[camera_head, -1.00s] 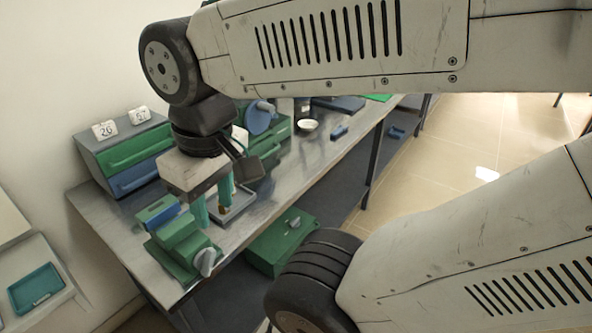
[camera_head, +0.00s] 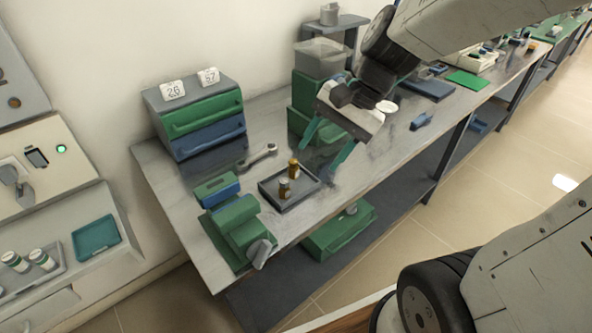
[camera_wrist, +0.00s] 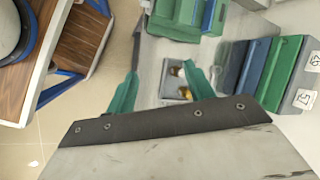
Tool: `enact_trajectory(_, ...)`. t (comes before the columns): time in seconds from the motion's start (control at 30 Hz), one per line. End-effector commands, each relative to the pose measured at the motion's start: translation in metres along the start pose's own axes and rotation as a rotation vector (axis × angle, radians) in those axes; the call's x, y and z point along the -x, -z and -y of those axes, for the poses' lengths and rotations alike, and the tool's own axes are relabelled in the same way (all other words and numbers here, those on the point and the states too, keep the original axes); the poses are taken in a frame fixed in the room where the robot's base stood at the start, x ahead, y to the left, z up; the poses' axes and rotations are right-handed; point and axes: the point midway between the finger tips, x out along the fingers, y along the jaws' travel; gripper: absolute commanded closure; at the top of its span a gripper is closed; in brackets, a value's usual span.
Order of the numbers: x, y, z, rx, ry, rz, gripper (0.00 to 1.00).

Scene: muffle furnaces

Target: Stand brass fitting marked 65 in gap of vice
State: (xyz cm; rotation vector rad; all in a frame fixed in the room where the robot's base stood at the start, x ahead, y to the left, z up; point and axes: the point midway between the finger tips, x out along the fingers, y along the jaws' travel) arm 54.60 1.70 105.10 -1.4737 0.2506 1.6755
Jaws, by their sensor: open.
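Two brass fittings stand upright on a small grey tray (camera_head: 274,203): a nearer fitting (camera_head: 284,189) and a farther fitting (camera_head: 293,169). I cannot read a number on either, so I cannot tell which is 65. The green vice (camera_head: 238,228) with blue on its jaw stands left of the tray at the bench's near end. I see no fitting in its gap. My gripper (camera_head: 318,160) is open and empty, above the bench and right of the tray. In the wrist view the fittings (camera_wrist: 175,71) (camera_wrist: 184,92) show beyond my teal fingers, near the right one; the vice (camera_wrist: 180,18) is farther off.
A wrench (camera_head: 260,155) lies behind the tray. A drawer cabinet (camera_head: 200,118) with cards 26 and 57 stands at the back left. Green equipment (camera_head: 305,100) stands behind my gripper. A blue block (camera_head: 421,121) lies to the right. Bare bench lies right of the tray.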

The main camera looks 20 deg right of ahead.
Motion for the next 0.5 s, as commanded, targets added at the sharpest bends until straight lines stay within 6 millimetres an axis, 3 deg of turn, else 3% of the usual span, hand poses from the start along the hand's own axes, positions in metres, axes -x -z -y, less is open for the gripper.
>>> enact_trajectory(0.13, -0.033, 0.059, 0.021, -0.405, 0.137, 0.074, 0.47)
enact_trajectory(0.3, -0.067, 0.126, 0.027, -0.835, 0.262, 0.129, 0.47)
enact_trajectory(0.5, -0.094, 0.177, 0.017, -1.156, 0.344, 0.159, 0.47)
